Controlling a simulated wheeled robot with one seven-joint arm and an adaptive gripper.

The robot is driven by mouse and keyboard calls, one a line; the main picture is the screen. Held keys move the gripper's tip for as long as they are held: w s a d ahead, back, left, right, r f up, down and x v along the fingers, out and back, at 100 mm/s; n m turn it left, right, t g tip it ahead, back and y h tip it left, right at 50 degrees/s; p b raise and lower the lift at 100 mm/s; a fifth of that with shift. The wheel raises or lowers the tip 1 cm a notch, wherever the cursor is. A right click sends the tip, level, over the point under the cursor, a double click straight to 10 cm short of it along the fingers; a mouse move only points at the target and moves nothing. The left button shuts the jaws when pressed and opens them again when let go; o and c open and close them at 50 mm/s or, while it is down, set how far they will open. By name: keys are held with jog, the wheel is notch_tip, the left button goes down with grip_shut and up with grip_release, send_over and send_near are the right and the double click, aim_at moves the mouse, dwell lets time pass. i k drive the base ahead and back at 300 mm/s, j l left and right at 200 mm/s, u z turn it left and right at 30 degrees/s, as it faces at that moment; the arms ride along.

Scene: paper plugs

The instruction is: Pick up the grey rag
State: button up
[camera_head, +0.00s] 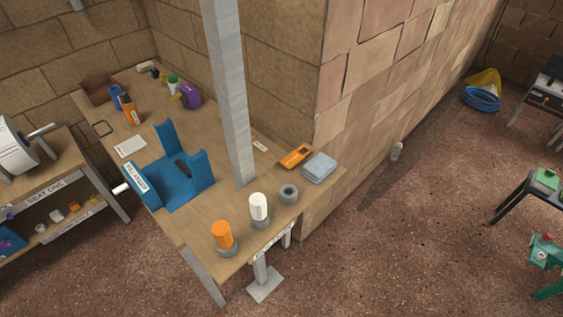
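The grey rag (319,167) is a folded, pale blue-grey cloth. It lies on the wooden workbench (195,222) at its right corner, close to the stone wall's corner. It looks fully in sight, with nothing on top of it. My gripper is not in view.
An orange tool (296,156) lies just left of the rag, and a grey ring (289,193) in front of it. White (258,207) and orange (222,235) plugs stand near the front edge. A grey post (230,95) rises from the bench beside a blue cradle (178,180).

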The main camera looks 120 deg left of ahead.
aim_at(319, 167)
jog(key=k+j+u, duration=0.1)
jog(key=u, duration=3.35)
jog(key=z, duration=1.8)
jog(key=u, duration=1.75)
jog(key=i+l+u, duration=0.15)
jog(key=i+l, duration=0.3)
jog(key=i, duration=0.2)
jog(key=i+l+u, duration=0.15)
jog(key=i+l, duration=0.35)
jog(key=i, duration=0.1)
